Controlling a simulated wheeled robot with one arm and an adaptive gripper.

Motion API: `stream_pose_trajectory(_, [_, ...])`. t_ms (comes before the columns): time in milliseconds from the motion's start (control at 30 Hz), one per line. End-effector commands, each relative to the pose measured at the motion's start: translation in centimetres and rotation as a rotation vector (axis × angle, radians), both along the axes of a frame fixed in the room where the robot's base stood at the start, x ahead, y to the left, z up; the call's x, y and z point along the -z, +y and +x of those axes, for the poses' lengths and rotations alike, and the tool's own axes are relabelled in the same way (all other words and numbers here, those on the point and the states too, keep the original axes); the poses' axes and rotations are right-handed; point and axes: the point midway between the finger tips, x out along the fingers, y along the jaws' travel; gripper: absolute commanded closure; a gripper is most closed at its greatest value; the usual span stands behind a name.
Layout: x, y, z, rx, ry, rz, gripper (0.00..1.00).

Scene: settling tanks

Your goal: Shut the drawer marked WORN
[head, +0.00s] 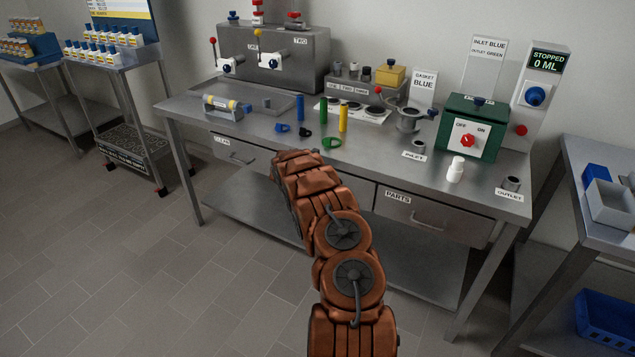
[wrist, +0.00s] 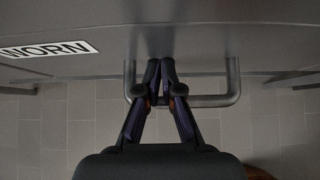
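The drawer marked WORN (wrist: 110,65) shows its grey front across the top of the wrist view, with its white label (wrist: 48,50) at the left. Its bar handle (wrist: 210,100) sticks out at the middle. My gripper (wrist: 160,66) is at the left part of this handle, its fingers crossing the bar and their tips together close to the drawer front. The fingers look shut with nothing visible between the tips; I cannot tell whether they touch the front. In the head view my arm hides the gripper and most of this drawer, so how far it stands out is unclear.
The steel bench (head: 262,140) also has a CLEAN drawer (head: 240,152) at left and a PARTS drawer (head: 430,217) at right. A lower shelf (head: 400,250) lies beneath. The floor at left is clear.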

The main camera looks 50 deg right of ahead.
Motion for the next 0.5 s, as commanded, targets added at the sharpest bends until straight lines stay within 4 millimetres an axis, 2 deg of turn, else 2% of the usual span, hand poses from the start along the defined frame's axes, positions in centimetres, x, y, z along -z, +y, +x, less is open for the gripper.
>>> stream_pose_trajectory(33, [-0.6, -0.8, -0.2, 0.004, -0.008, -0.011, 1.00])
stream_pose_trajectory(233, [-0.9, -0.8, -0.3, 0.005, -0.009, -0.012, 1.00])
stream_pose_trajectory(500, [-2.4, 0.9, -0.1, 0.000, -0.010, -0.015, 1.00])
